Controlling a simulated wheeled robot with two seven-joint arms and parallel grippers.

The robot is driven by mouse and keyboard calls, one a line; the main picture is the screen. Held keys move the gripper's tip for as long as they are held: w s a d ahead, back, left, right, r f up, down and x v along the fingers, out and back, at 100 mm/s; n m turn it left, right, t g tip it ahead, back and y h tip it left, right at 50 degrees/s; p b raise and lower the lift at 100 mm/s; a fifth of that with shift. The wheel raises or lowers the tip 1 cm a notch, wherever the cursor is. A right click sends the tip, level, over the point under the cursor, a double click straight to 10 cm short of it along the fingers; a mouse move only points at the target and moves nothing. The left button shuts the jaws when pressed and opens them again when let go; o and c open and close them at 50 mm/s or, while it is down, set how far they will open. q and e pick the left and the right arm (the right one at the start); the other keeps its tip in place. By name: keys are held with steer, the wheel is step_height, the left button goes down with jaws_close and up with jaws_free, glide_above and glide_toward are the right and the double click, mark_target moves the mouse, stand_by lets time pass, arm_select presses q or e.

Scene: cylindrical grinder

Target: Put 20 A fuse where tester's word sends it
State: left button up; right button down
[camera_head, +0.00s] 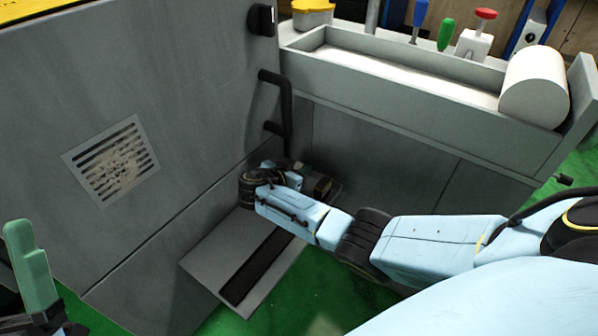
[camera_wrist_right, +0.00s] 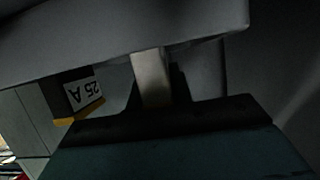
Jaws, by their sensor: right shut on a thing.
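My right gripper (camera_head: 283,172) is low beside the grey cabinet, at the inner end of the lowered flap (camera_head: 214,259). In the right wrist view it is shut on a narrow pale grey piece (camera_wrist_right: 152,78), under a large grey surface. I cannot read a label on this piece or tell whether it is the 20 A fuse. A dark block with an upside-down "25 A" label (camera_wrist_right: 84,96) and a yellow edge is left of it, apart. My left gripper (camera_head: 34,270) shows only in part at the lower left; its opening cannot be judged. No tester reading is visible.
The cabinet front (camera_head: 190,60) has a vent (camera_head: 112,160) and a black handle (camera_head: 287,105). A grey trough (camera_head: 400,75) with a white cylinder (camera_head: 534,86) overhangs at the upper right. Green floor (camera_head: 320,300) is open in front of the flap.

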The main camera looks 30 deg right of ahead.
stand_by(0.3)
steer(key=shift+f, duration=0.1)
steer(key=c, duration=1.3)
jaws_free()
steer(key=shift+o, duration=0.2)
